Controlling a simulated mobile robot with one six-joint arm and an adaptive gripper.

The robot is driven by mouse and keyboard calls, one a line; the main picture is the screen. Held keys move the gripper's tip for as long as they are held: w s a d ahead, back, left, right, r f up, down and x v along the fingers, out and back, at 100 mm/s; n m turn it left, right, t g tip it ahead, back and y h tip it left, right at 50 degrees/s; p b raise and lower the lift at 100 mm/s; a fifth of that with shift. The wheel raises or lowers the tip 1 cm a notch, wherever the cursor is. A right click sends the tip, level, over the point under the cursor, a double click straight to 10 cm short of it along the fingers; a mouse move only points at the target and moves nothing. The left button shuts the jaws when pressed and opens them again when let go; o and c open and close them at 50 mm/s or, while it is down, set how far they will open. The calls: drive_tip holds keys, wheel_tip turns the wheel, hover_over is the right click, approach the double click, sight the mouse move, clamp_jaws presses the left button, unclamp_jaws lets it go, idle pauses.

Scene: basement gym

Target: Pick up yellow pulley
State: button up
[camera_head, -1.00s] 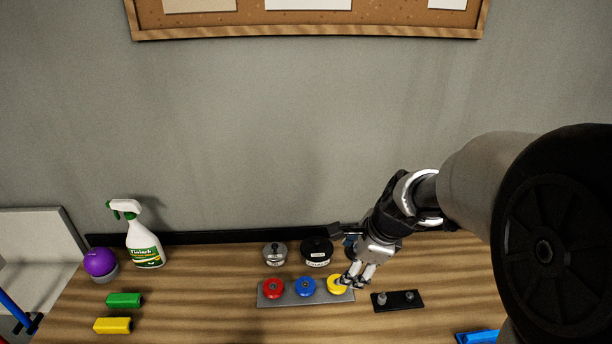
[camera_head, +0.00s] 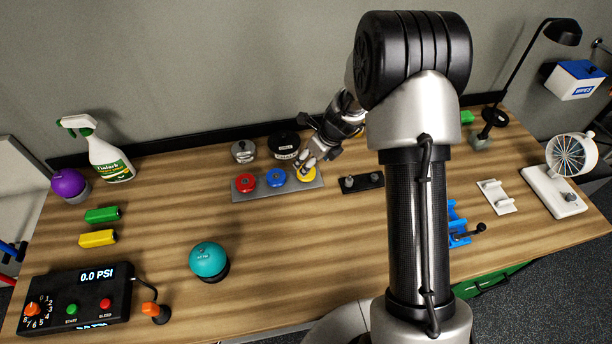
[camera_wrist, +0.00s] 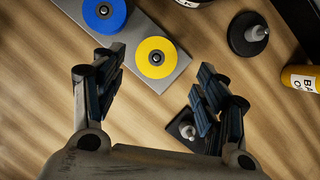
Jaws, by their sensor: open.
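The yellow pulley (camera_head: 305,174) sits at the right end of a grey plate (camera_head: 240,196), in a row with a blue pulley (camera_head: 275,178) and a red pulley (camera_head: 246,183). In the wrist view the yellow pulley (camera_wrist: 156,58) is a round disc with a dark centre hub, lying flat on the plate (camera_wrist: 181,66). My gripper (camera_head: 307,163) is at the yellow pulley and partly covers it in the head view. In the wrist view my gripper (camera_wrist: 157,88) is open and empty, its fingers apart, with the pulley beyond and between the fingertips.
A black base with pegs (camera_head: 361,182) lies just right of the plate and shows under the right finger in the wrist view (camera_wrist: 184,129). A silver object (camera_head: 244,151) and a black round object (camera_head: 284,146) stand behind the plate.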

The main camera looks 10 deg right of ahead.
drive_tip(key=b+x, duration=0.2)
drive_tip(key=x, duration=0.4)
drive_tip(key=shift+w+a+f, duration=0.1)
drive_tip(key=shift+a+f, duration=0.1)
drive_tip(key=shift+a, duration=0.05)
drive_tip(key=shift+r, duration=0.1)
drive_tip(key=shift+c, duration=0.6)
drive_tip(key=c, duration=1)
drive_tip(key=shift+r, duration=0.1)
wheel_tip(320, 180, up, 24)
drive_tip(key=p, duration=1.2)
drive_tip(key=shift+r, duration=0.15)
